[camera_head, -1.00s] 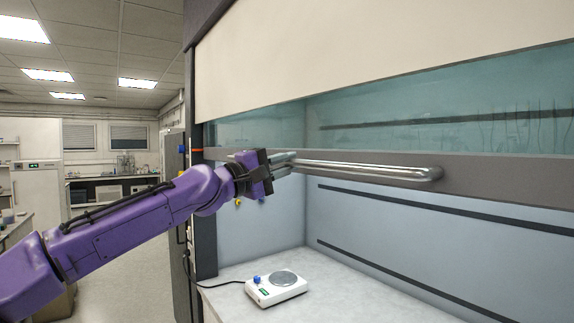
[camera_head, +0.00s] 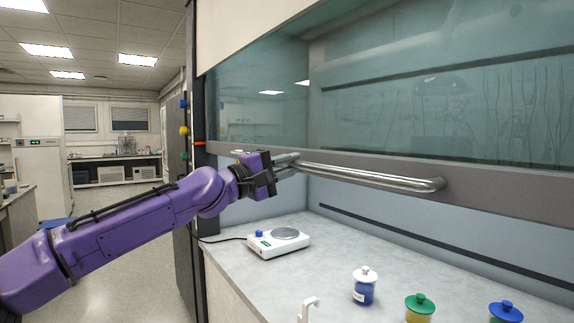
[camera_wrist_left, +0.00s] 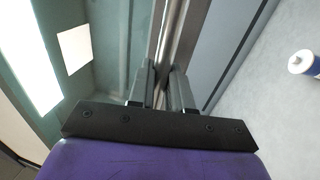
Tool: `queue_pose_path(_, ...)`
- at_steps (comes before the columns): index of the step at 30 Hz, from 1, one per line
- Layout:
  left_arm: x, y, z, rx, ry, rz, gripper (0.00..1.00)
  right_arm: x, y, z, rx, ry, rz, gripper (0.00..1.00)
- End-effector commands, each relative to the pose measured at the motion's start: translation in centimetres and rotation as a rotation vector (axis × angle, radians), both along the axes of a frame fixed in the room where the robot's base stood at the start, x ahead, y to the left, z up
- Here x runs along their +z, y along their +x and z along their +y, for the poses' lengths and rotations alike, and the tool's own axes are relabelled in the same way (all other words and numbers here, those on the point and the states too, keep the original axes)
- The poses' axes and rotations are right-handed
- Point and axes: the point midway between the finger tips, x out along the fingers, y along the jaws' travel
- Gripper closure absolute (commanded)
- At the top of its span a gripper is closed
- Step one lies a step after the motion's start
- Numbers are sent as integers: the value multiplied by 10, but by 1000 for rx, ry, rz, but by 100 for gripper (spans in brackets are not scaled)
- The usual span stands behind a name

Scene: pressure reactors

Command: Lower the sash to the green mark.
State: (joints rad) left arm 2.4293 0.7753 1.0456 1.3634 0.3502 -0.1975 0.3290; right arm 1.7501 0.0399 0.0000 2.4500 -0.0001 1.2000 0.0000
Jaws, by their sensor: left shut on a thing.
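The sash is a large clear pane (camera_head: 420,100) with a grey bottom rail (camera_head: 500,196). A shiny metal handle bar (camera_head: 375,177) runs along the rail, which hangs above the worktop with an open gap below. My left gripper (camera_head: 287,162) is shut on the left end of the handle. In the left wrist view, its two fingers (camera_wrist_left: 162,85) sit either side of the bar. An orange mark (camera_head: 198,143) shows on the left post, near rail height. My right gripper is not in view.
On the worktop (camera_head: 320,255) stand a white balance (camera_head: 278,242) and jars with white (camera_head: 364,288), green (camera_head: 420,306) and blue (camera_head: 506,312) lids. A white hooked object (camera_head: 308,309) shows at the lower edge. Open floor lies left of the hood.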

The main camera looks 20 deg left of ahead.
Motion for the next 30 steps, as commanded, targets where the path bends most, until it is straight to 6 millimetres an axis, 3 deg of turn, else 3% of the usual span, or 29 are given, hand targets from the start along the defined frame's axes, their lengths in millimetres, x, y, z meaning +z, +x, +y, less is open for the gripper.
queue_pose_path(6, -2, 0, -3, -4, 4, 4, 100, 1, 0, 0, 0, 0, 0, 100)
queue_pose_path(7, -2, 0, -3, -4, 4, 4, 78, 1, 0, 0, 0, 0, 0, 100)
queue_pose_path(9, -2, 0, -3, -4, 4, 4, 59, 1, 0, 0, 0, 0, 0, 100)
queue_pose_path(20, -3, -7, 9, 6, 2, 0, 59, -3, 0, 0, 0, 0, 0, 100)
queue_pose_path(30, -18, -67, 51, 2, 3, 0, 59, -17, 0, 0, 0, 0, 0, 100)
